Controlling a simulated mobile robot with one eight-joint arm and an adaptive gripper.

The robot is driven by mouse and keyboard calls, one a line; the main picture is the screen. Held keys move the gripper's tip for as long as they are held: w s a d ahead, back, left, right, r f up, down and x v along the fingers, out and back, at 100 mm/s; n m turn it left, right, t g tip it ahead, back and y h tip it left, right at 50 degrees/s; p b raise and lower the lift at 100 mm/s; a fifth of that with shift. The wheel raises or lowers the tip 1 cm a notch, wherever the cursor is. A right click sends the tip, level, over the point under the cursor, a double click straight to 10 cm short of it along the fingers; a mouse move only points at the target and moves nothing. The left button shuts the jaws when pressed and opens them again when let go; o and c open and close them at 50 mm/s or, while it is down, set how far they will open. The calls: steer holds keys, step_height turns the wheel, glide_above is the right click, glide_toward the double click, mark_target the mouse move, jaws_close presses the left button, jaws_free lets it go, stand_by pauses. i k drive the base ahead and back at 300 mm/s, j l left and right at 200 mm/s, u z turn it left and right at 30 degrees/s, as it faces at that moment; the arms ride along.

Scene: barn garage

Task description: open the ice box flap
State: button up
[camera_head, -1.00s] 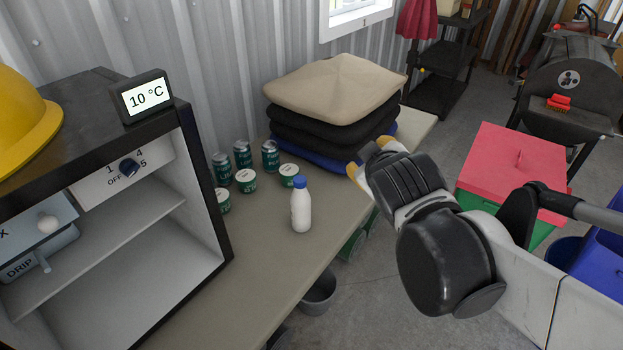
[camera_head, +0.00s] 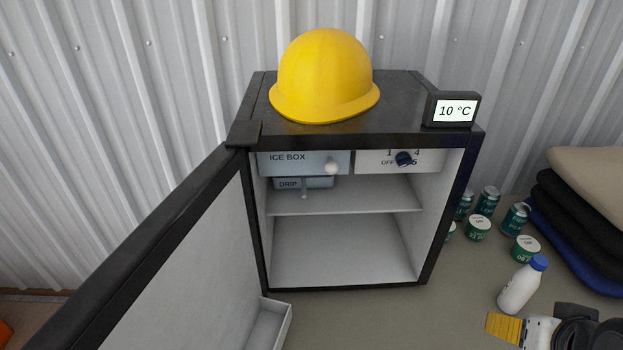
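The ice box flap (camera_head: 290,164) is a pale blue panel marked "ICE BOX" at the top left inside the small fridge (camera_head: 343,289). It has a round white knob (camera_head: 332,168) at its right end and looks closed. The fridge door (camera_head: 185,275) stands wide open to the left. A drip tray (camera_head: 290,184) marked "DRIP" sits under the flap. My gripper (camera_head: 503,328) is at the bottom right, well away from the flap, beside the white bottle. Only part of it with a yellow fingertip shows, so its opening cannot be judged.
A yellow hard hat (camera_head: 322,78) and a 10 °C display (camera_head: 453,110) sit on the fridge. A dial (camera_head: 403,158) is right of the flap. A white bottle (camera_head: 521,284), several cans and tubs, and stacked cushions (camera_head: 585,215) stand right. The fridge shelves are empty.

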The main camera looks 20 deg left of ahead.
mark_target(334, 162)
steer(key=u, duration=1.3)
steer(key=l+u, duration=0.1)
steer(key=l, duration=0.3)
steer(key=k, duration=0.05)
